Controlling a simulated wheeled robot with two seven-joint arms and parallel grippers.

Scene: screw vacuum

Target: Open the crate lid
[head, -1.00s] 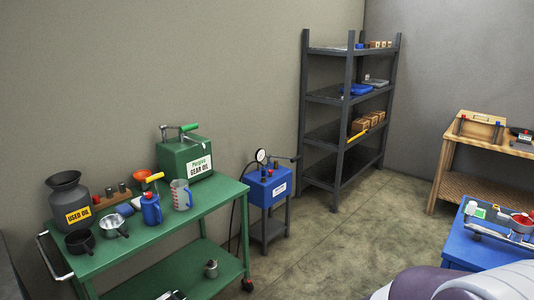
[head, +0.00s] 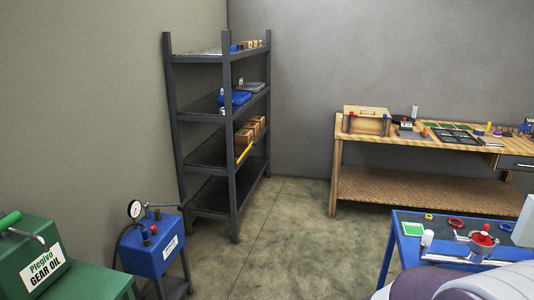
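A small light-wood box (head: 366,122), which looks like the crate, stands at the left end of the wooden workbench (head: 420,147) across the room. It has small blue and red parts at its front corners and a dark handle-like line near its top. Its top looks covered, but it is too small to be sure how the lid sits. Neither of my grippers shows in the head view. Only a rounded white and purple part of my own body shows at the bottom right.
A blue table (head: 398,250) with tools stands at the front right. A dark shelf rack (head: 230,140) stands in the corner, with a blue machine on a stand (head: 152,258) and a green table (head: 100,284) to the left. Open floor (head: 290,225) lies between.

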